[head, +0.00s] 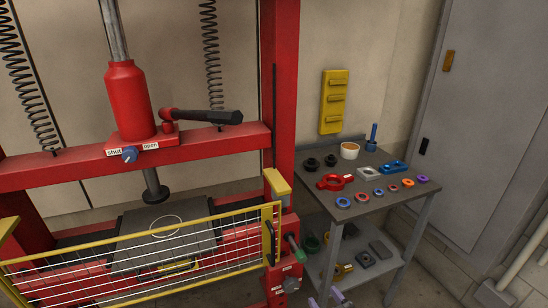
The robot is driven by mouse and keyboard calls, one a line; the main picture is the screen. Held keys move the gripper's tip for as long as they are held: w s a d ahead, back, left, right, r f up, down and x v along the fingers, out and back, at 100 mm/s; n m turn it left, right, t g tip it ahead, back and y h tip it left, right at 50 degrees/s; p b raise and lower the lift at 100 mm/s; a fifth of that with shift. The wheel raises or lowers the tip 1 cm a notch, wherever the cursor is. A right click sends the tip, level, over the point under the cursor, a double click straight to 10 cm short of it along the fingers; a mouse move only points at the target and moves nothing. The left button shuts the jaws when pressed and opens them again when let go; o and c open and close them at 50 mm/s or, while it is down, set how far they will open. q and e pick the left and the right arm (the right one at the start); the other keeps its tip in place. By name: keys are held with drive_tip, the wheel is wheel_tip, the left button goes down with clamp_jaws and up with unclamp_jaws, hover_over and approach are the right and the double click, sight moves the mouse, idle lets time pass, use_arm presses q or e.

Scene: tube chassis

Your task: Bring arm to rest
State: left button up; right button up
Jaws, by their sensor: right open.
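My right gripper (326,298) shows only at the bottom edge, as two pale lavender fingertips set apart. It is open, and nothing shows between the fingertips. Most of it and its arm are cut off by the frame. It is low in front of the grey workbench (404,202) and right of the red press (285,120). My left gripper is not in view.
The press has a yellow mesh guard (140,248), a black-handled lever (205,116) and a blue knob (129,154). Coloured rings and a red clamp-like part (330,182) lie on the bench top. Its lower shelf (335,258) holds more parts. A grey cabinet (490,130) stands right.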

drive_tip(key=s+d+r+m+g+h+p, duration=0.25)
drive_tip(key=s+g+p, duration=0.5)
drive_tip(key=s, duration=1.15)
drive_tip(key=s+d+r+m+g+h+p, duration=0.1)
drive_tip(key=s+d+r+g+h+p, duration=0.3)
drive_tip(key=s+p, duration=1)
drive_tip(key=s+r+p, duration=0.2)
drive_tip(key=r+p, duration=1.4)
drive_tip(key=r, duration=0.2)
drive_tip(key=s+r+g+y+p, duration=0.1)
drive_tip(key=r+p, duration=1.5)
drive_tip(key=r, duration=0.2)
drive_tip(key=shift+s+a+r+p, duration=0.25)
drive_tip(key=shift+s+p, duration=0.1)
drive_tip(key=shift+s, duration=0.05)
drive_tip(key=shift+n, duration=0.25)
